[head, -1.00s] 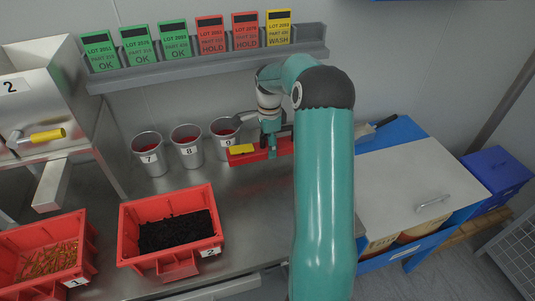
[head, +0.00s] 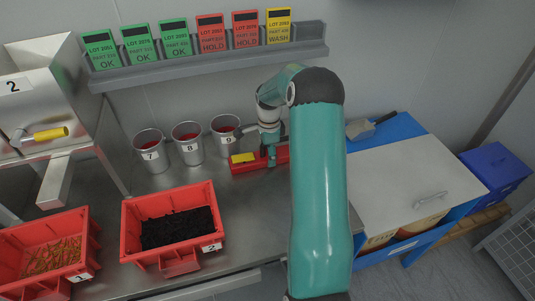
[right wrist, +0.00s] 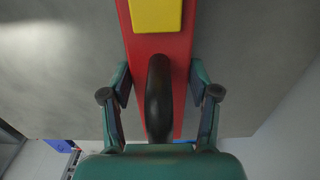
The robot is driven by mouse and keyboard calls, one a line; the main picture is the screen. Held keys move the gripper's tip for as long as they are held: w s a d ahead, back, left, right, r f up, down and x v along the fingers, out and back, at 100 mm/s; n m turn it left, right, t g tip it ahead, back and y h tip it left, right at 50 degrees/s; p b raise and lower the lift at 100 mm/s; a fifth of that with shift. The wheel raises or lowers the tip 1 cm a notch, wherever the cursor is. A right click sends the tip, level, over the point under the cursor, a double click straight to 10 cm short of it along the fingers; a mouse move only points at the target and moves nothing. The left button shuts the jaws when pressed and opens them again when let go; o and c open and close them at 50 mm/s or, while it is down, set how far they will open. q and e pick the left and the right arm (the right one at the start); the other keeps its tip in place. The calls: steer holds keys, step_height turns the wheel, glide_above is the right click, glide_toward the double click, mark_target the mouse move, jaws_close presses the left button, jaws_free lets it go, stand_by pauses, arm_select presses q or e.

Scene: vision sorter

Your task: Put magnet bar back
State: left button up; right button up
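The magnet bar (head: 243,168) is red with a yellow label and a black handle. In the head view it lies flat on the steel bench, just in front of cup 9, its right end hidden behind my right arm. My right gripper (head: 269,158) is over the bar. In the right wrist view the bar (right wrist: 158,45) runs away from me, and its black handle (right wrist: 158,95) sits between the fingers of my right gripper (right wrist: 158,84). The fingers are spread, with gaps on both sides of the handle. My left gripper is not in view.
Metal cups 7 (head: 150,150), 8 (head: 187,145) and 9 (head: 226,140) stand close to the bar's left. A red bin of black material (head: 150,262) is in front. A card rack (head: 215,61) is on the wall. A scoop (head: 362,128) lies by the pale-topped blue cabinet (head: 480,195).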

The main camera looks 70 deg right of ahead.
steer(key=o, duration=0.3)
step_height(320, 180, up, 12)
steer(key=p, duration=0.7)
steer(key=shift+r+p, duration=0.15)
steer(key=shift+p, duration=0.25)
